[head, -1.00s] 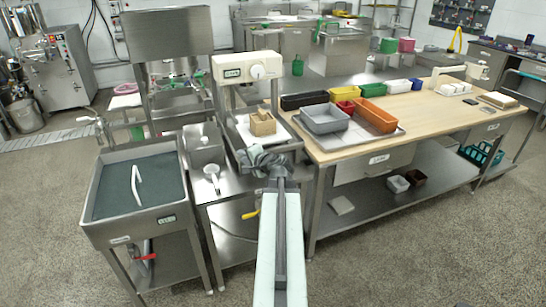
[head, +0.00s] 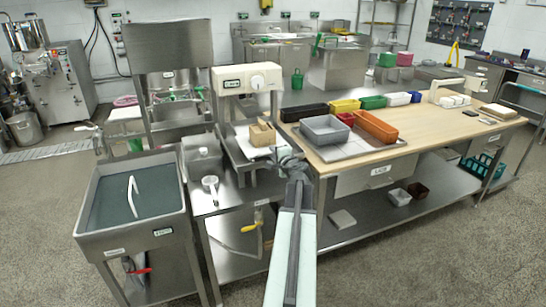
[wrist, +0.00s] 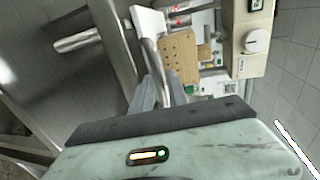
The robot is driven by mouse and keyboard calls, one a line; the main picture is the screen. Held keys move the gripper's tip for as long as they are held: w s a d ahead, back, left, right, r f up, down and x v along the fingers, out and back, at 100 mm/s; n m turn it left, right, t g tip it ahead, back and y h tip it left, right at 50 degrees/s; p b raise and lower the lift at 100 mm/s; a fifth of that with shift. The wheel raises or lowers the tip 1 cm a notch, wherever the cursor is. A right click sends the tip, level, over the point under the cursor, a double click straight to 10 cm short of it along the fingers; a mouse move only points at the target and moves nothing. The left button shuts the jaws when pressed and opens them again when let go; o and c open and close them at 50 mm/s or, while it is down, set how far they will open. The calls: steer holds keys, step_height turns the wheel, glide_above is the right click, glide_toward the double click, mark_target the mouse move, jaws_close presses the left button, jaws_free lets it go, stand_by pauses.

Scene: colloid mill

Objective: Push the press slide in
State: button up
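The press has a cream head (head: 247,78) with a round dial, on the steel bench in the head view. It also shows at the upper right of the wrist view (wrist: 251,38). Below the head, a tan block (head: 262,132) sits on a white plate, which seems to be part of the slide. The block, with holes in its face, also shows in the wrist view (wrist: 180,57). My gripper (head: 290,167) is in front and to the right of the block, near the bench's right edge. Its grey fingers (wrist: 160,90) point toward the press; their opening is unclear. Contact cannot be told.
A wooden-topped table (head: 430,125) with several coloured bins stands to the right, close to my gripper. A steel sink (head: 135,205) stands to the left. The floor in front is clear.

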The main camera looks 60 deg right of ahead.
jaws_close()
stand_by(1.4)
